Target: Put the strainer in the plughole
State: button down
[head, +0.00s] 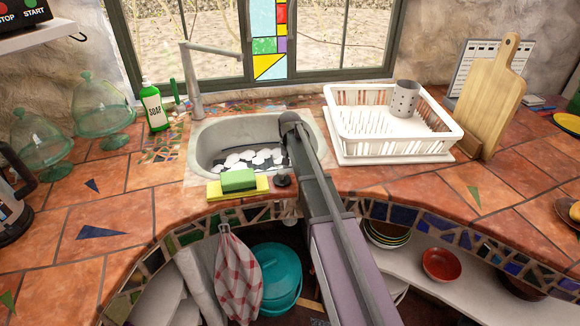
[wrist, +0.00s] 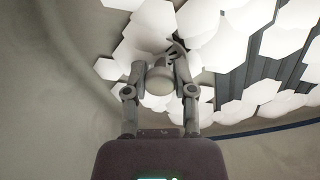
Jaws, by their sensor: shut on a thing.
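The sink (head: 212,130) is a pale basin with white hexagonal tiles (head: 262,154) on its floor. My arm reaches over its right side and hides part of the basin; my gripper is hidden in the head view. In the wrist view my gripper (wrist: 160,75) points at the tiled floor (wrist: 200,22), its two fingers shut on a small round grey thing, which looks like the strainer (wrist: 159,82). A dark slotted patch (wrist: 175,50) shows just past the fingertips; I cannot tell if it is the plughole. The plughole is not clearly visible in the head view.
A green and yellow sponge (head: 238,181) and a small black thing (head: 282,181) lie on the sink's front edge. The tap (head: 194,80) and soap bottle (head: 152,106) stand at the back left. A white dish rack (head: 345,148) stands close on the right.

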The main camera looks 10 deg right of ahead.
jog(key=shift+f+b, duration=0.4)
jog(key=shift+f, duration=0.05)
dwell(0.7)
dwell(0.4)
jog(key=shift+c, duration=1.8)
grip_release()
jog(key=o, duration=0.4)
jog(key=shift+c, duration=0.2)
jog(key=shift+r, duration=0.15)
notch_tip(320, 180, up, 12)
jog(key=p, duration=1.2)
